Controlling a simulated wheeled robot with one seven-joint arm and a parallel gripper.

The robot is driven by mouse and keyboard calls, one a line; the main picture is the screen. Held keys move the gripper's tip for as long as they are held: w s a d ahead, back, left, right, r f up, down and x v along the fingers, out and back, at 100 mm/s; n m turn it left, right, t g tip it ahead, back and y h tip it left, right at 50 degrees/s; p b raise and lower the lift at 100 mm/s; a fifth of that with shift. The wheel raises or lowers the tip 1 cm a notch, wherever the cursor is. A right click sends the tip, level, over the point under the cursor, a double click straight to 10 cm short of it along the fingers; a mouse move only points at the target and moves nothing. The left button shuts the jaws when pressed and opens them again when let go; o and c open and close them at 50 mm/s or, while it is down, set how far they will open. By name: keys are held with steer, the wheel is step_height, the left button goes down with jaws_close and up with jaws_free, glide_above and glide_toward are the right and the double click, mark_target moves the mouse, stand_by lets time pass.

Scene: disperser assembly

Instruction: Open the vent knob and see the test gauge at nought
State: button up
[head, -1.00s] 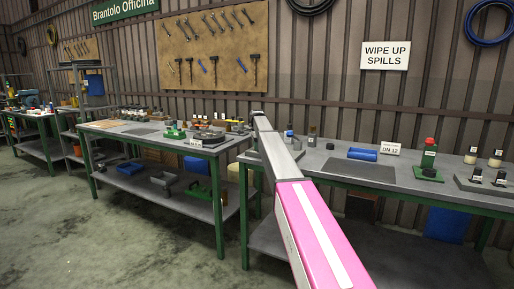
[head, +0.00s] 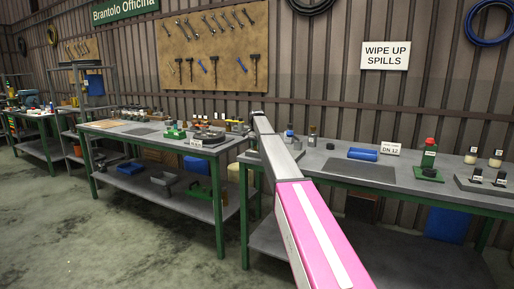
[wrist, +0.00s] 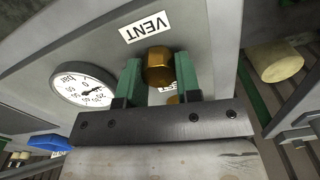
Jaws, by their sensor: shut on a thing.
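The vent knob (wrist: 159,66) is a brass-coloured knob under a white VENT label (wrist: 145,26) on a grey panel in the wrist view. My gripper (wrist: 159,76) has its two green fingers on either side of the knob and is shut on it. The test gauge (wrist: 83,87) is a round white dial marked "bar", left of the knob. Its dark needle shows near the dial's middle, but the view is too small and slanted to read it surely. A second brass part and a label below the knob are mostly hidden by my gripper. My arm hides the gripper in the head view.
Another bench (head: 140,133) stands left with tools and parts. The floor (head: 70,225) at front left is clear.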

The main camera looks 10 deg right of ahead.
steer(key=n, duration=0.6)
steer(key=shift+a+n, duration=0.1)
steer(key=shift+n, duration=0.2)
steer(key=n, duration=0.6)
steer(key=shift+a+n, duration=0.15)
steer(key=shift+n, duration=0.45)
steer(key=o, duration=0.9)
steer(key=shift+r, duration=0.15)
step_height(320, 180, up, 11)
steer(key=shift+f, duration=0.2)
